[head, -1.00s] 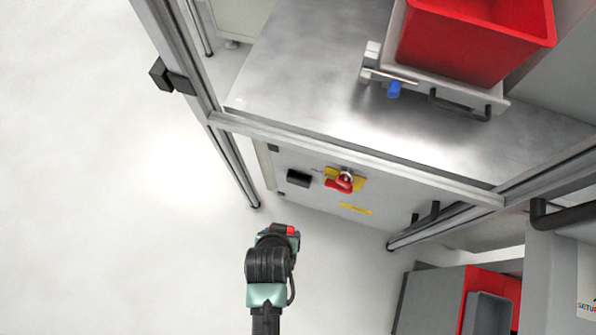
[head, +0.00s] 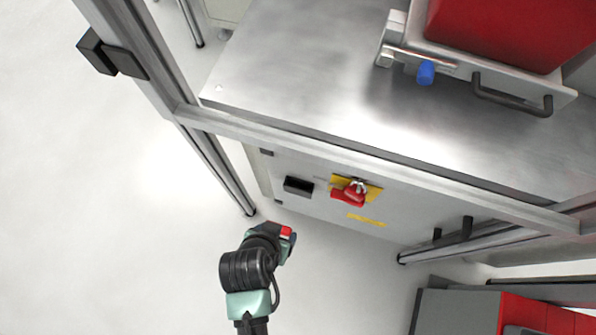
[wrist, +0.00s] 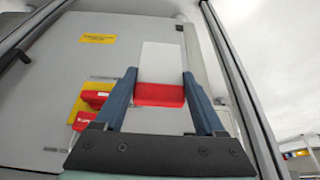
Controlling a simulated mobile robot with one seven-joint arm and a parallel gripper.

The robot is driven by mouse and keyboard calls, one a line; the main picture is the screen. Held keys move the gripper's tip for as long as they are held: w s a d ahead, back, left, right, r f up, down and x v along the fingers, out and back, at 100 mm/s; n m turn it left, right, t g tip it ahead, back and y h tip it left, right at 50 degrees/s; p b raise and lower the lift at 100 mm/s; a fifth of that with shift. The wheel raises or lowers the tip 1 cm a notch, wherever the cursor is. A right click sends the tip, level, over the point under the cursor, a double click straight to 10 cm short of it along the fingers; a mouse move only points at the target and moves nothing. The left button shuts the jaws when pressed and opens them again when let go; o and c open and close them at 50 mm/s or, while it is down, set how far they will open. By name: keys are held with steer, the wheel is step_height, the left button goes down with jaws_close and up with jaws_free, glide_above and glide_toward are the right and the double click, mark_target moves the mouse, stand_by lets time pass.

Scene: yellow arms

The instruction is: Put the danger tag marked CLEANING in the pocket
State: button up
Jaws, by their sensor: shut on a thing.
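My gripper (wrist: 160,93) is shut on a white tag with a red band (wrist: 160,94) in the wrist view. The tag stands out beyond the fingertips, and no lettering on it can be read. In the head view my gripper (head: 287,236) is in front of and below the grey cabinet panel, with a bit of red showing at its tip. The black pocket (head: 298,186) is on that panel, above my gripper in the picture and apart from it. I cannot make out the pocket in the wrist view; the tag may cover it.
A red rotary switch on a yellow plate (head: 355,191) sits right of the pocket; it also shows in the wrist view (wrist: 88,105). A metal frame post (head: 215,165) stands left of the panel. The metal worktop (head: 290,85) juts above. Floor at left is clear.

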steer(key=w+d+f, duration=0.1)
steer(key=w, duration=0.3)
steer(key=w+d+b, duration=0.1)
steer(key=w+d, duration=0.1)
steer(key=w, duration=0.3)
steer(key=w+d+f, duration=0.1)
steer(key=w, duration=0.3)
steer(key=shift+w+d+f+b, duration=0.2)
steer(key=shift+f+b, duration=0.1)
steer(key=shift+b, duration=0.1)
step_height(320, 180, down, 4)
steer(key=shift+r+b, duration=0.1)
steer(key=shift+b, duration=0.45)
steer(key=shift+w+f, duration=0.15)
steer(key=shift+f, duration=0.2)
steer(key=o, duration=1.4)
steer(key=shift+f, duration=0.1)
steer(key=shift+o, duration=0.2)
steer(key=p+v, duration=0.3)
steer(key=v, duration=0.9)
